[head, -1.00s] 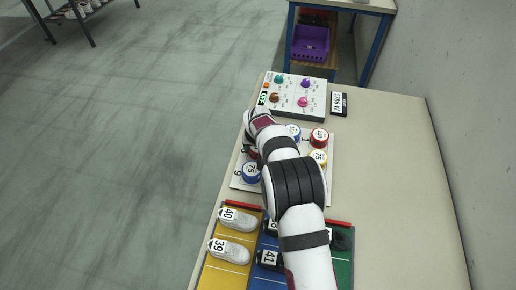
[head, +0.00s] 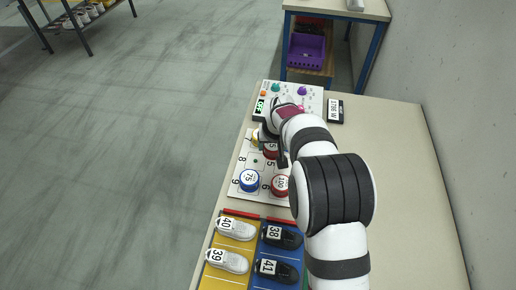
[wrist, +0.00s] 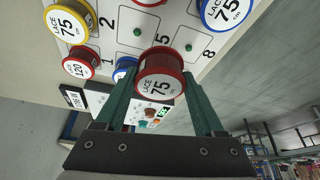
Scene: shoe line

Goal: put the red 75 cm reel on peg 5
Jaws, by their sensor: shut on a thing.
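The red 75 cm reel (wrist: 160,75) is between the green fingers of my gripper (wrist: 162,92), which is shut on it, label facing the wrist camera. It also shows in the head view (head: 271,151), partly covered by my gripper (head: 272,147). In the wrist view, peg 5 (wrist: 137,32) is a bare green peg just above the held reel, beside the printed 5. The reel appears apart from this peg; its height over the board is unclear. Peg 8 (wrist: 188,47) is also bare.
On the board (head: 243,200), a blue 75 reel (head: 249,180) and a red 100 reel (head: 281,184) stand nearby. A yellow 75 reel (wrist: 70,20), red 120 reel (wrist: 78,66) and blue reel (wrist: 124,70) are close by. A control panel (head: 316,96) stands beyond; shoes (head: 235,229) lie in front.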

